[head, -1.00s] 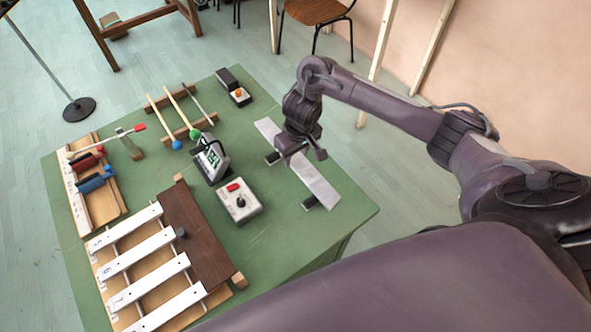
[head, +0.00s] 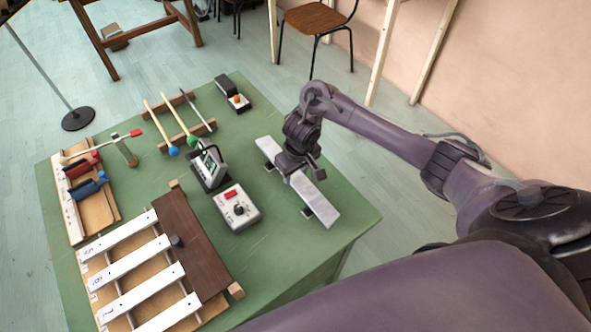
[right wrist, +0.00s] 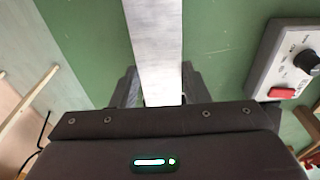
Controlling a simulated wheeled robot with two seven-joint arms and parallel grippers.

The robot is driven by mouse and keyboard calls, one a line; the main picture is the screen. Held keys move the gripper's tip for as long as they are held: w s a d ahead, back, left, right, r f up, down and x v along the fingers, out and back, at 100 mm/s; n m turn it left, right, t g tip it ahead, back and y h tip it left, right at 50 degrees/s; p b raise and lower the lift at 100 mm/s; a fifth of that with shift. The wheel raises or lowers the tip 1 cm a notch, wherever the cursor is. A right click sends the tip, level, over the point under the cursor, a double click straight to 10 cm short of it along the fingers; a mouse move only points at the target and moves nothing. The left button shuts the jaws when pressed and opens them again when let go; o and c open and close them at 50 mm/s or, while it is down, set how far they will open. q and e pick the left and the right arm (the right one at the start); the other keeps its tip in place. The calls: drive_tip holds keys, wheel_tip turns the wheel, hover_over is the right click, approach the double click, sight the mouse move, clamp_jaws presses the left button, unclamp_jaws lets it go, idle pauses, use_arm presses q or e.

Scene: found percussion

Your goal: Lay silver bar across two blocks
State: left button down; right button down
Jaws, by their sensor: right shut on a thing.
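The flat silver bar (head: 321,203) lies lengthwise over the right part of the green table in the head view. My right gripper (head: 290,168) is shut on it near the middle, from above. In the right wrist view the bar (right wrist: 154,45) runs between the two fingers (right wrist: 157,92). Two small dark blocks, a far one (head: 270,168) and a near one (head: 306,212), show at the bar's left edge, mostly covered by it. I cannot tell whether the bar touches them. My left gripper is not in view.
A grey control box (head: 236,207) with a red button sits left of the bar, with a dark metronome-like device (head: 209,168) behind it. Mallets lie on a wooden rack (head: 189,137). A xylophone-like instrument (head: 140,270) fills the near left. The table's right edge is close to the bar.

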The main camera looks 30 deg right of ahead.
sight(299, 180)
drive_tip(key=shift+w+f, duration=0.1)
drive_tip(key=shift+f, duration=0.15)
drive_tip(key=c, duration=0.8)
unclamp_jaws()
drive_tip(key=shift+r, duration=0.2)
drive_tip(key=r+p, duration=0.2)
drive_tip(key=r, duration=0.2)
drive_tip(key=s+r+p, duration=0.1)
drive_tip(key=r+p, duration=0.2)
drive_tip(key=r, duration=0.1)
drive_tip(key=r+p, duration=0.2)
drive_tip(key=r, duration=0.2)
drive_tip(key=shift+s+r+p, duration=0.3)
